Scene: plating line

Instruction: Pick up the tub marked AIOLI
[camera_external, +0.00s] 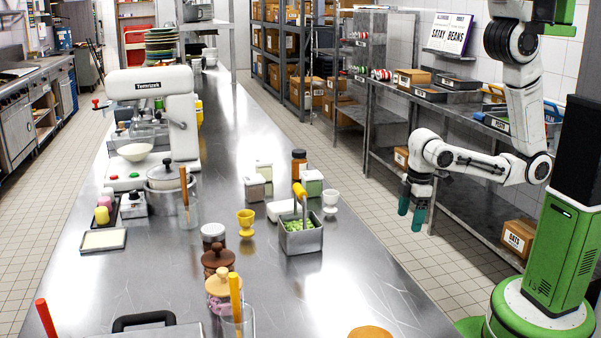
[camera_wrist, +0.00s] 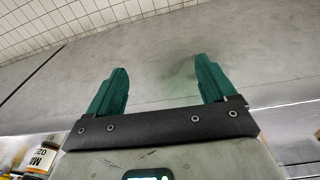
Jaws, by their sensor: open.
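I cannot read the word AIOLI on anything in either view, so I cannot tell which container is that tub. Several small square pots, among them a pot with a green top (camera_external: 312,184), stand mid-counter behind a metal bin of green pieces (camera_external: 301,236). My gripper (camera_external: 411,212) hangs to the right of the counter, apart from everything on it, with its teal fingers pointing down. In the wrist view my gripper (camera_wrist: 156,88) is open, with nothing between the fingers and a plain grey surface beyond them.
The long steel counter (camera_external: 160,280) carries a white stand mixer (camera_external: 153,100), an amber bottle (camera_external: 299,164), yellow and white egg cups and lidded jars. A shelf rack with boxes (camera_external: 412,77) runs along the right wall. A labelled jar (camera_wrist: 42,156) shows at lower left in the wrist view.

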